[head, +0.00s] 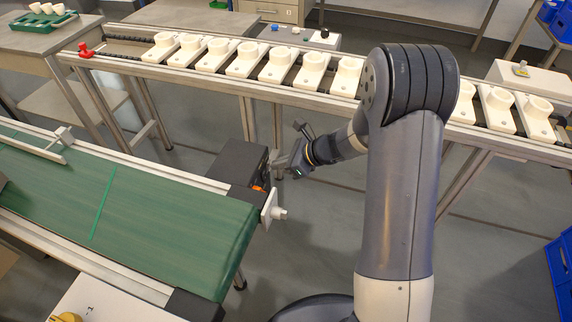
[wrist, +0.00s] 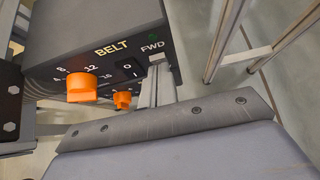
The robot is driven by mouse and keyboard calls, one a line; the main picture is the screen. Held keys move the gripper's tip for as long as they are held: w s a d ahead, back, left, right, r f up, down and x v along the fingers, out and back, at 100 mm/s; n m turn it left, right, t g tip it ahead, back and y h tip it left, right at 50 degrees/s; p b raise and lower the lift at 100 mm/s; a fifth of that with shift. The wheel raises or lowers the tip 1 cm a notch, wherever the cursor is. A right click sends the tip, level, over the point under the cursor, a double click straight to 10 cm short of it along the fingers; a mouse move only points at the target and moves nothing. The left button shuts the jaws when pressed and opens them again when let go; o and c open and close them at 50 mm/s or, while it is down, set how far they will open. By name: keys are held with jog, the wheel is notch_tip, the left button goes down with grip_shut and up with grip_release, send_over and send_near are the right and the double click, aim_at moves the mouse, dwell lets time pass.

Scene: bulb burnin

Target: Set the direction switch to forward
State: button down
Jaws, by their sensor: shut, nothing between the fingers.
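The dark belt control box (head: 238,160) sits at the end of the green conveyor in the head view. In the wrist view its panel (wrist: 112,62) reads "BELT" and "FWD". It carries a large orange dial (wrist: 82,88) with a number scale, a smaller orange knob (wrist: 122,100) and a black switch (wrist: 129,68) marked O and I. A small green lamp (wrist: 153,38) is above "FWD". My gripper (head: 277,161) is shut and empty, with its fingers (wrist: 156,86) close to the panel below "FWD". They hide that part; contact cannot be told.
The green conveyor (head: 120,195) fills the left. A raised roller line (head: 150,72) with several white holders runs behind my arm. A white bracket (head: 270,208) juts from the conveyor's end below my gripper. The floor right of the conveyor is open.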

jog(key=shift+a+r, duration=0.1)
jog(key=shift+a, duration=0.15)
jog(key=shift+w+r, duration=0.1)
dwell(0.3)
jog(key=shift+r+p, duration=0.75)
